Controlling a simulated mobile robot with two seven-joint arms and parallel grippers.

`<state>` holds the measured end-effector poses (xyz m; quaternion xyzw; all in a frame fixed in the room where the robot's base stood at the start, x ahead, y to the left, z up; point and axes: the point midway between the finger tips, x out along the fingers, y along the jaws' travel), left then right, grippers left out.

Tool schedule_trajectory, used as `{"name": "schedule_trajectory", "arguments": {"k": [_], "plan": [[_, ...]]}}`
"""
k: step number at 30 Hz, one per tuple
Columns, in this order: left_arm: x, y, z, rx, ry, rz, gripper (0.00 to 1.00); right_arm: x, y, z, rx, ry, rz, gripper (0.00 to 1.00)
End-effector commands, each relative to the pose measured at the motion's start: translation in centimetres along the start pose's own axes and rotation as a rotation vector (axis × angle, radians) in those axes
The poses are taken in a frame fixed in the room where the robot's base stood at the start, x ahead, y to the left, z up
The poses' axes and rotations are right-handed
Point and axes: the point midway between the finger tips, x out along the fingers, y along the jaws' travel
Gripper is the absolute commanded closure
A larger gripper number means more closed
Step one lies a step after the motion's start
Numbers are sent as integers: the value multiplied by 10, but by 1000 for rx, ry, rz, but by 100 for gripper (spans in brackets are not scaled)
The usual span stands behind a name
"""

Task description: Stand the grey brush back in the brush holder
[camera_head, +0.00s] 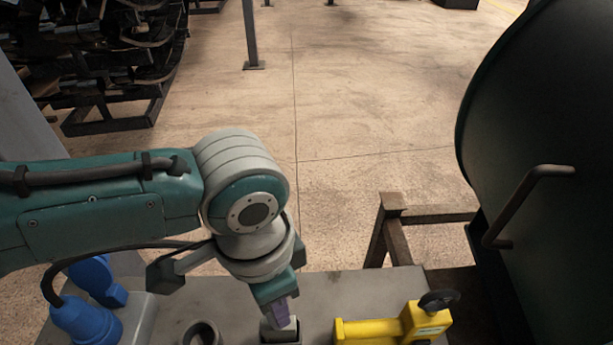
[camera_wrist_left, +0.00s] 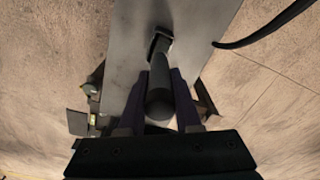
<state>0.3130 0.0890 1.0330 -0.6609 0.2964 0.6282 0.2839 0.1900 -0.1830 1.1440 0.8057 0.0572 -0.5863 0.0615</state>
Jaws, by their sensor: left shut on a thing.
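My left gripper (camera_head: 284,306) points down over the grey bench top and is shut on the grey brush. In the left wrist view the purple fingers of the left gripper (camera_wrist_left: 160,98) stand on both sides of the brush's dark round handle (camera_wrist_left: 159,100). The brush's wider end (camera_wrist_left: 159,47) lies beyond, over the bench; whether it touches the bench I cannot tell. In the head view the brush (camera_head: 280,331) shows as a grey block below the fingers. A dark round open cup (camera_head: 203,334), likely the brush holder, stands left of it, cut off by the frame's bottom edge. My right gripper is not in view.
A yellow tool (camera_head: 390,327) with a black knob lies right of my gripper on the bench (camera_head: 335,288). Blue objects (camera_head: 88,318) stand at the left. A large dark drum (camera_head: 545,130) with a handle rises at the right. Open floor lies beyond the bench.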

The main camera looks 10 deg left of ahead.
Motion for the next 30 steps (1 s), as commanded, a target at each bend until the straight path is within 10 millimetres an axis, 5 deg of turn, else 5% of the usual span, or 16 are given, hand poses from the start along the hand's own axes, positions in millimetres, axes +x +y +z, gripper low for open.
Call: {"name": "schedule_trajectory", "arguments": {"k": [24, 25, 30], "plan": [[22, 0, 1, 0, 0, 0, 100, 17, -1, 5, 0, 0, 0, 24], [21, 0, 1, 0, 1, 0, 65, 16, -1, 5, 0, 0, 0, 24], [20, 0, 1, 0, 1, 0, 46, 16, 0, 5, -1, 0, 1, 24]]}}
